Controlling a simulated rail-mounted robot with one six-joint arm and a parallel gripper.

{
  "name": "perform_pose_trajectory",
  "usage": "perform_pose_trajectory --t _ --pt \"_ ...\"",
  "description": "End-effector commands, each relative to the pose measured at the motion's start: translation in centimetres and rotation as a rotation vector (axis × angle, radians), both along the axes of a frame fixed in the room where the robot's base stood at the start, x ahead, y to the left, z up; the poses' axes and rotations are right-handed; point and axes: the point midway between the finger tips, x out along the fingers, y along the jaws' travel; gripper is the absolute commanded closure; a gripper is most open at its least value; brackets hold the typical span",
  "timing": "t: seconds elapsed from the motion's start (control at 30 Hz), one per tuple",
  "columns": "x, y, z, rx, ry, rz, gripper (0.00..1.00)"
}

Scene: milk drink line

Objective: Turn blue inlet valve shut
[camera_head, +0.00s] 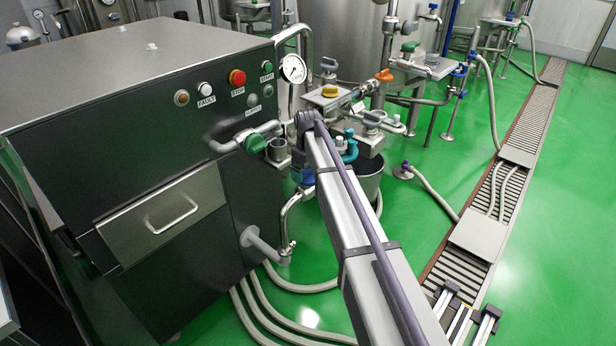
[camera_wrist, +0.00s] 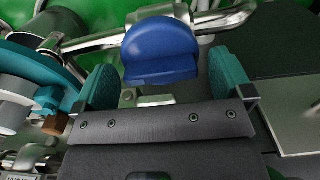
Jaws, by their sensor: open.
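The blue valve handle (camera_wrist: 160,48) is a rounded, smooth knob on a shiny metal pipe, at the top middle of the wrist view. My gripper (camera_wrist: 162,66) is open, with one teal pad to the left of the handle and one to the right. In the head view my arm covers much of this area, and I cannot make out my fingers.
A dark control cabinet (camera_head: 100,150) with a red stop button (camera_head: 237,78) stands to the left. A large teal curved part (camera_wrist: 48,65) is close on the left. Green floor (camera_head: 520,250) is open at right.

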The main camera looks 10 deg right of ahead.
Motion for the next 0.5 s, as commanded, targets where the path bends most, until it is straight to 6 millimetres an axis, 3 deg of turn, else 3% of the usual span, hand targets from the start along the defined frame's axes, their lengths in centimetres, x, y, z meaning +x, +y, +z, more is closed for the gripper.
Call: perform_pose_trajectory --t 0.1,0.5 --pt "0.00 0.00 0.18 0.000 0.000 0.000 0.02" --pt "0.00 0.00 0.17 0.000 0.000 0.000 0.40"
